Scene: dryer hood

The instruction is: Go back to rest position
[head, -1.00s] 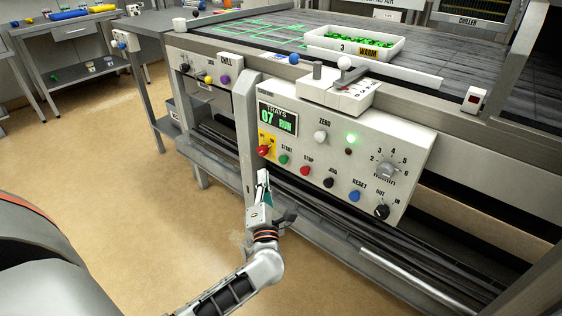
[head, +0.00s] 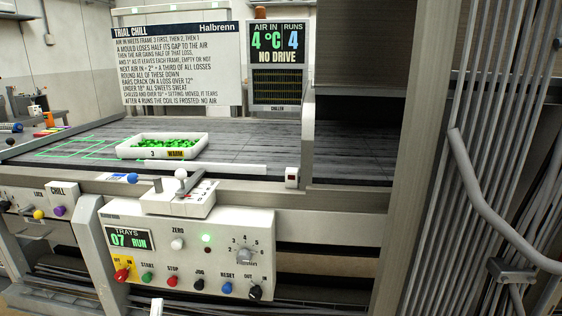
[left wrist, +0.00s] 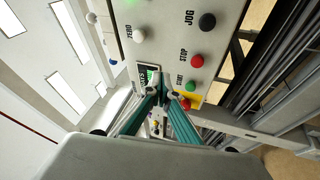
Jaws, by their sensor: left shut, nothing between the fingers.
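My left gripper (head: 157,307) shows only as a pale tip at the bottom edge of the head view, below the control panel (head: 205,232). In the left wrist view its two teal fingers meet (left wrist: 165,97), shut and empty. The red knob (head: 122,275) on its yellow plate is up and left of the tip in the head view. In the left wrist view the red knob (left wrist: 185,104) appears just beside the fingertips; I cannot tell whether they touch. My right gripper is in neither view.
A white tray (head: 122,150) of green sweets sits on the dark belt (head: 240,140). The panel display (head: 129,239) reads 07 RUN, with a green lamp lit. The chiller readout (head: 279,50) says 4 °C, 4 runs, NO DRIVE. Grey pipes (head: 500,150) stand at right.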

